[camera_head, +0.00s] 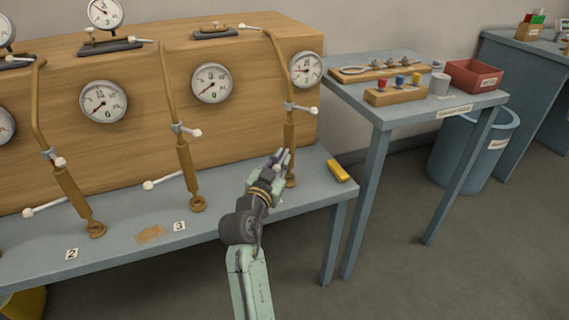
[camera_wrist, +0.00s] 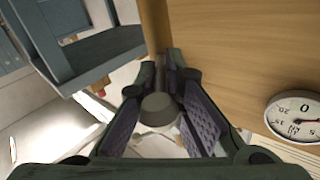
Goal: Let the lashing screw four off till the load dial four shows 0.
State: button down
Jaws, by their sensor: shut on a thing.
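Lashing screw four (camera_head: 290,140) is the rightmost brown rod and barrel, standing on the bench in front of the wooden crate. My gripper (camera_head: 278,163) is at its lower barrel, shut on the pale ball end of its handle. In the wrist view, a grey round knob (camera_wrist: 158,108) sits between the pads of my gripper (camera_wrist: 160,120). The rest of the handle is mostly hidden by my fingers. Load dial four (camera_head: 306,69) is on the crate at the right. It also shows at the right edge of the wrist view (camera_wrist: 293,116), partly cut off; its exact reading is unclear.
Lashing screw three (camera_head: 186,165) stands to the left, its handle ball (camera_head: 148,186) sticking out. A yellow block (camera_head: 338,171) lies on the bench right of screw four. A side table (camera_head: 455,107) holds a red bin (camera_head: 473,76) and small parts. The floor in front is clear.

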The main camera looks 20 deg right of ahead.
jog(key=w+m+g+h+b, duration=0.1)
jog(key=m+g+h+b, duration=0.1)
jog(key=g+b, duration=0.1)
jog(key=w+a+m+g+h+b, duration=0.1)
jog(key=m+g+h+b, duration=0.1)
jog(key=g, duration=0.1)
jog(key=w+a+m+g+h+b, duration=0.1)
jog(key=m+g+b, duration=0.1)
jog(key=b, duration=0.1)
jog(key=shift+f+g+h+b, duration=0.25)
jog(key=shift+g+h+b, duration=0.1)
jog(key=shift+g+h, duration=0.05)
jog(key=shift+m, duration=0.3)
jog(key=c, duration=1.7)
grip_release()
jog(key=shift+r, duration=0.1)
jog(key=shift+o, duration=0.2)
jog(key=v, duration=1.2)
jog(key=shift+a, duration=0.15)
jog(key=shift+r, duration=0.1)
